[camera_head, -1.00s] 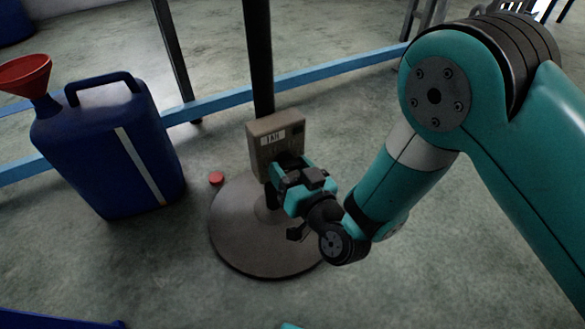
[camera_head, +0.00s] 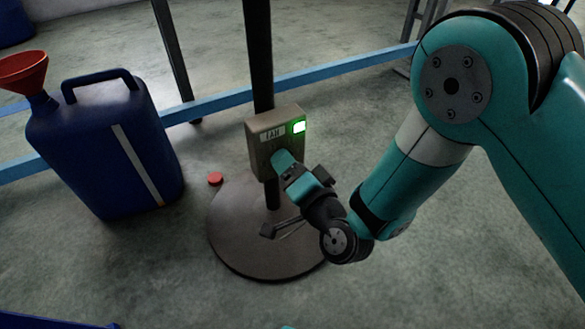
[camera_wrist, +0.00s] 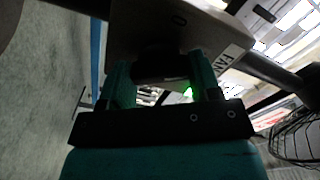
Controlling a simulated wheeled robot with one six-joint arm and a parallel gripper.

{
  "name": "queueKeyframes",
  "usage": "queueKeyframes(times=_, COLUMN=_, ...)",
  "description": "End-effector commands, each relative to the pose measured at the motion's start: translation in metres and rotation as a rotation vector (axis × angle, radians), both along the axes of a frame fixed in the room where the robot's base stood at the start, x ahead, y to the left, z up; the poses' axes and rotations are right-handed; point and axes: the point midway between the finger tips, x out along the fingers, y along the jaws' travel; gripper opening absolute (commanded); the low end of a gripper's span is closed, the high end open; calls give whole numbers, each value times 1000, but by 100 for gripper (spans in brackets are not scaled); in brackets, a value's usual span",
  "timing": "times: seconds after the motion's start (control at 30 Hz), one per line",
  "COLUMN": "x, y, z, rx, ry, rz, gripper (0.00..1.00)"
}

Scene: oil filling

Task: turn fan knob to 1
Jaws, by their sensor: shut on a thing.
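The fan control box (camera_head: 262,142) is a grey-brown box on the dark fan post, with a label reading "FAN" and a lit green light (camera_head: 299,127) at its upper right. My gripper (camera_head: 281,164) is at the lower front of the box, shut on the fan knob, and covers it in the head view. In the wrist view the two teal fingers stand on either side of the dark knob (camera_wrist: 160,64), close to the box face (camera_wrist: 180,28). A green glow shows between the fingers. The knob's pointer and number marks cannot be read.
The post stands on a round base (camera_head: 245,245). A blue canister (camera_head: 100,140) with a red funnel (camera_head: 22,70) stands at left. A red cap (camera_head: 215,179) lies on the floor nearby. A blue rail (camera_head: 345,66) runs behind. The floor in front is clear.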

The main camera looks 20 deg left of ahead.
Motion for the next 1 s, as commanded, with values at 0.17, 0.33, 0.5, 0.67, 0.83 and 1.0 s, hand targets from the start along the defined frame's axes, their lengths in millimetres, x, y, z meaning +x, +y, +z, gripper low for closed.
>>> queueKeyframes(times=0.17, x=-2, y=2, z=0, rx=27, ry=32, rz=7, gripper=34)
queueKeyframes(times=0.33, x=-2, y=2, z=0, rx=35, ry=43, rz=8, gripper=34)
queueKeyframes(times=0.5, x=-2, y=3, z=0, rx=35, ry=43, rz=8, gripper=34)
queueKeyframes(times=0.67, x=-2, y=3, z=0, rx=35, ry=43, rz=8, gripper=60)
queueKeyframes(times=0.83, x=-1, y=1, z=0, rx=34, ry=41, rz=4, gripper=83)
queueKeyframes(times=1.0, x=0, y=0, z=0, rx=34, ry=41, rz=1, gripper=83)
